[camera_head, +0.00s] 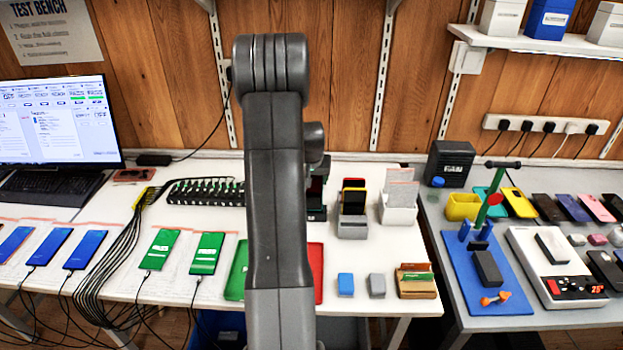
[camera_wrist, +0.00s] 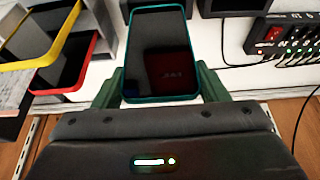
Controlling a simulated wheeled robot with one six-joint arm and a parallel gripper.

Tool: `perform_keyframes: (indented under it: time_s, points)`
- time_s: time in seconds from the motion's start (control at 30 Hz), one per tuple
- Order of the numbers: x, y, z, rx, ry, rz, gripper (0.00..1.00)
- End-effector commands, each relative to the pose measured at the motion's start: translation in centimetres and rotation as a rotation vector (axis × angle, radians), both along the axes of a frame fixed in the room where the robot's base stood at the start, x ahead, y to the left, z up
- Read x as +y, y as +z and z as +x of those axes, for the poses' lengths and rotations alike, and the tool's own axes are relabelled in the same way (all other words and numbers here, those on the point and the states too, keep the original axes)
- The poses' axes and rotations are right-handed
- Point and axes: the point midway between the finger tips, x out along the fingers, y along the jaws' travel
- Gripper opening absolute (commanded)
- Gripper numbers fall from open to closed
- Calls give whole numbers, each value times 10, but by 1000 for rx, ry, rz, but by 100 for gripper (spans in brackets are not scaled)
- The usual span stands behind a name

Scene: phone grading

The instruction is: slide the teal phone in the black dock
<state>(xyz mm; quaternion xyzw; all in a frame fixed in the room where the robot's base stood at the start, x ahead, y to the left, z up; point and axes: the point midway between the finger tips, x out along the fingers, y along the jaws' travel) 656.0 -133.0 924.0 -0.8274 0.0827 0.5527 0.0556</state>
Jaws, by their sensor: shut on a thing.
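The teal phone (camera_wrist: 157,45), a dark screen in a teal rim, fills the middle of the wrist view. The green fingers of my gripper (camera_wrist: 160,88) are shut on it, one at each side edge. In the head view my arm hides the gripper and most of the phone. A dark piece (camera_head: 317,208) shows just right of my arm on the white bench; it may be the black dock, but most of it is hidden. In the wrist view I cannot make out the dock clearly or tell whether the phone touches it.
Right of my arm, a grey stand (camera_head: 352,228) holds a yellow-rimmed and a red-rimmed phone, with a white stand (camera_head: 398,214) beside it. A black hub (camera_head: 205,192) with cables lies left. Green and red trays flank my arm in front. Small blue and grey blocks stand near the front edge.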

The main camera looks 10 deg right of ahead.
Motion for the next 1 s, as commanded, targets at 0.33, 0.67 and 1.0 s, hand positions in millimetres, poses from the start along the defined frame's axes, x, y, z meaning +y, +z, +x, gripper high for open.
perform_keyframes:
  time_s: [0.33,0.67,1.0]
  points:
    - [0,-12,0,-1,0,0,24]
    - [0,-12,0,-1,0,0,24]
    - [0,-16,0,-1,0,0,24]
